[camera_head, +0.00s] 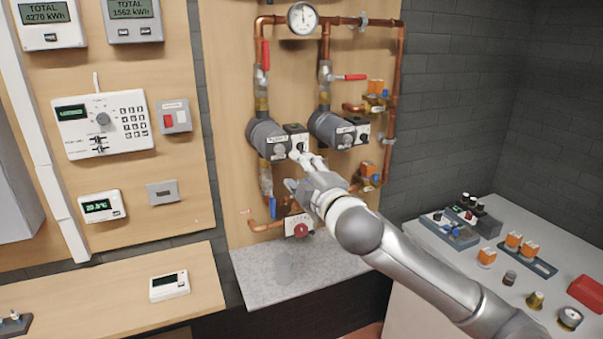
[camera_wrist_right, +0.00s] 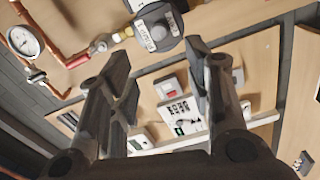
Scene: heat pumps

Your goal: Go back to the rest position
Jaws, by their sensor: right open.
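My right gripper (camera_head: 297,168) is in front of the pipe board, just below the left grey pump (camera_head: 265,136). It is open and I see nothing between its fingers. In the right wrist view its two dark fingers (camera_wrist_right: 155,62) stand apart, with a pump (camera_wrist_right: 158,30) beyond them near the top. In the head view I cannot tell whether the fingertips touch the pump's black control box (camera_head: 297,141). My right arm reaches in from the lower right. My left gripper is not in view.
The right pump (camera_head: 332,129), copper pipes (camera_head: 395,75) and a red-handled valve (camera_head: 351,77) are close by. A grey ledge (camera_head: 262,290) lies below. A white table (camera_head: 420,235) at right holds several fittings. A control panel (camera_head: 104,124) hangs at left.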

